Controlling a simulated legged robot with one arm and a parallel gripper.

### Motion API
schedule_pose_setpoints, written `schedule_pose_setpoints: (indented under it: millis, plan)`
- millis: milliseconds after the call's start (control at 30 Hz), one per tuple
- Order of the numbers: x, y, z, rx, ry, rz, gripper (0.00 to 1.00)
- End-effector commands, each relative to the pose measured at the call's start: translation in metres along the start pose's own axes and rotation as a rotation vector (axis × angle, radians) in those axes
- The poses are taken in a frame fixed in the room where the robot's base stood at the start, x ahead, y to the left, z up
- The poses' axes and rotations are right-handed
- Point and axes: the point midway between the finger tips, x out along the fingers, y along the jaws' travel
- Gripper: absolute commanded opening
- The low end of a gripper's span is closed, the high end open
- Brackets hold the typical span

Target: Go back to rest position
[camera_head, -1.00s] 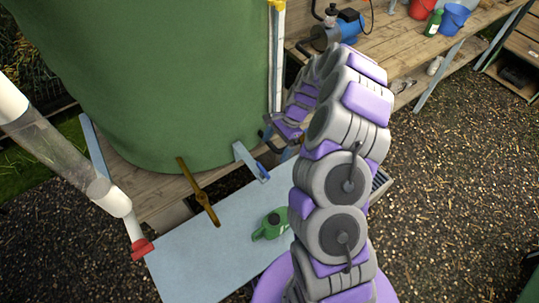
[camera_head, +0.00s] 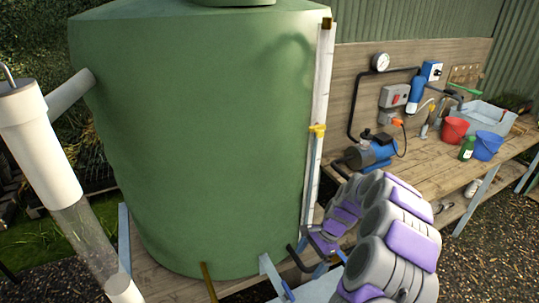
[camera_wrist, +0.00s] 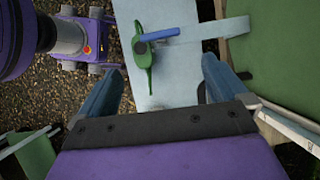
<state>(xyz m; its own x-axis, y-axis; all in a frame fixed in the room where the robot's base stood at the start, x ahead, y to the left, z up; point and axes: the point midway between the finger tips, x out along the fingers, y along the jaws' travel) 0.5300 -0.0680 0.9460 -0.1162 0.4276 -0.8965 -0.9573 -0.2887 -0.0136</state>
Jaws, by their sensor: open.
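My gripper (camera_wrist: 160,82) is open in the wrist view, its two blue-grey fingers spread wide with nothing between them. Beyond the fingers lies a pale blue-grey tabletop (camera_wrist: 170,83). A green object (camera_wrist: 143,60) rests on it beside a blue bar (camera_wrist: 172,33), ahead of the fingers and apart from them. In the head view my grey and purple arm rises from the lower right and bends toward the foot of the big green tank (camera_head: 200,140). The gripper end is small and partly hidden there.
A white pipe with a clear section (camera_head: 85,235) stands at left. A slim upright tube with a yellow clip (camera_head: 317,130) runs beside the tank. A wooden bench (camera_head: 425,160) at right carries a pump (camera_head: 372,152), a red bucket (camera_head: 454,130) and a blue bucket (camera_head: 487,146).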

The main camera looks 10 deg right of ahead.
Motion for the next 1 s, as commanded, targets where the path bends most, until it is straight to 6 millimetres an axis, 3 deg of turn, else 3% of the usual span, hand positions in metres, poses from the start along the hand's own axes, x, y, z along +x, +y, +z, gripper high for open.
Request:
schedule_pose_setpoints:
  millis: [167, 467, 700, 1000]
  plan:
    - [-0.015, 0.000, 0.025, -0.081, -0.001, 0.001, 1.00]
    - [-0.063, 0.029, 0.123, -0.422, 0.012, 0.042, 1.00]
    - [-0.094, 0.076, 0.182, -0.676, 0.056, 0.101, 1.00]
    - [-0.118, 0.154, 0.230, -0.931, 0.126, 0.200, 1.00]
